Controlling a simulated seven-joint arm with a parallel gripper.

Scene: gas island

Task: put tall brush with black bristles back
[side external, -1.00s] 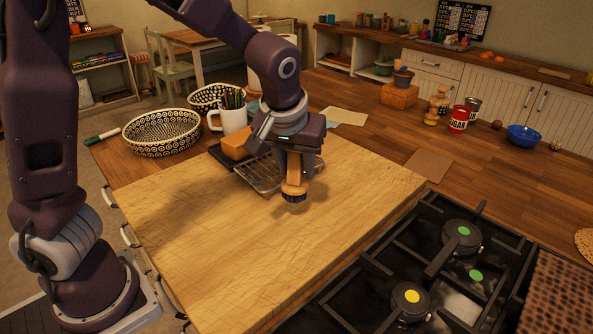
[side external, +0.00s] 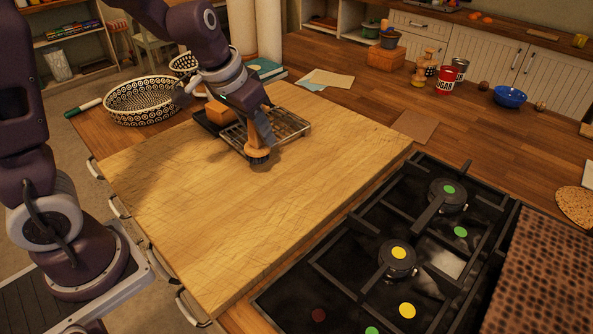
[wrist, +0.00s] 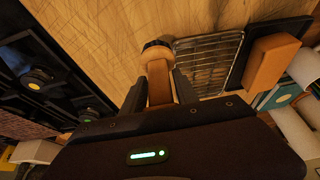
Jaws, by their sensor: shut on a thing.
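The tall brush with black bristles has a light wooden handle and a round head; in the side view its bristles (side external: 257,156) point down over the wooden board, by the near edge of the wire rack. My gripper (side external: 263,130) is shut on its handle. In the wrist view the brush (wrist: 158,62) stands between the two fingers of my gripper (wrist: 159,86), its bristle end beside the rack's corner. I cannot tell whether the bristles touch the board. The finger nearer the side camera partly hides the handle.
The wire rack (side external: 288,124) lies on the board (side external: 230,215). An orange-brown block (side external: 217,112) sits on a dark tray behind it. A patterned basket (side external: 150,101) stands at the left back. The stove (side external: 370,265) is at the right. The board's front is clear.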

